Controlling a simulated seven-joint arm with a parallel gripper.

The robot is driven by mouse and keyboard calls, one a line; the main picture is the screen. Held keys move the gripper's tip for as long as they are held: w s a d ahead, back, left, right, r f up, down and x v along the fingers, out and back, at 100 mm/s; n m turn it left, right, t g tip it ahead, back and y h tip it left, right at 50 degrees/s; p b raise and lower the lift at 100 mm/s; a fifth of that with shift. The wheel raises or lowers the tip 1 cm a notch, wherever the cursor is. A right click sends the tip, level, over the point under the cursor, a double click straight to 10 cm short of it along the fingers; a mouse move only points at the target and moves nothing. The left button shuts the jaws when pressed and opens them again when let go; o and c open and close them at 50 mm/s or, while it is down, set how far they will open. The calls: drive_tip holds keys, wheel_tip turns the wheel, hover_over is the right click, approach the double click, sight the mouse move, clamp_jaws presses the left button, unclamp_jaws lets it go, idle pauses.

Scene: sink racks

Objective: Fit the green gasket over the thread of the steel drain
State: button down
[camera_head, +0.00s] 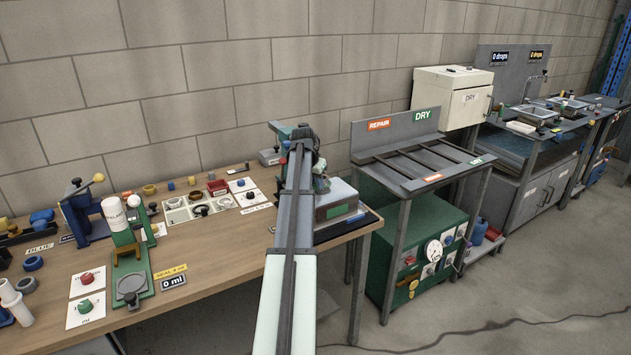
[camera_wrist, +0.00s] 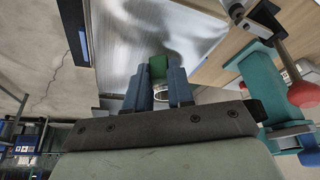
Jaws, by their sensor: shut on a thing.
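My gripper (camera_wrist: 159,78) shows in the wrist view with two blue fingers close together. It is shut on a small green piece (camera_wrist: 158,66) between the fingertips, which looks like the green gasket. A pale metallic ring (camera_wrist: 161,94) shows between the fingers below it; I cannot tell if this is part of the steel drain. A bright metal surface (camera_wrist: 122,35) lies beyond the fingertips. In the head view my arm hides the gripper and the gasket. I cannot make out the drain's thread in either view.
A teal clamp (camera_wrist: 262,82) with a red ball handle (camera_wrist: 303,94) stands close at the right in the wrist view. The wooden bench (camera_head: 215,255) holds several small parts and stands. A REPAIR/DRY rack (camera_head: 412,160) stands right of the bench, across a gap.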

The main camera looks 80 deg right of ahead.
drive_tip(key=shift+f, duration=0.7)
idle(0.3)
drive_tip(key=c, duration=0.9)
unclamp_jaws()
drive_tip(key=shift+r, duration=0.15)
drive_tip(key=v, duration=1.3)
drive_tip(key=shift+a+r, duration=0.2)
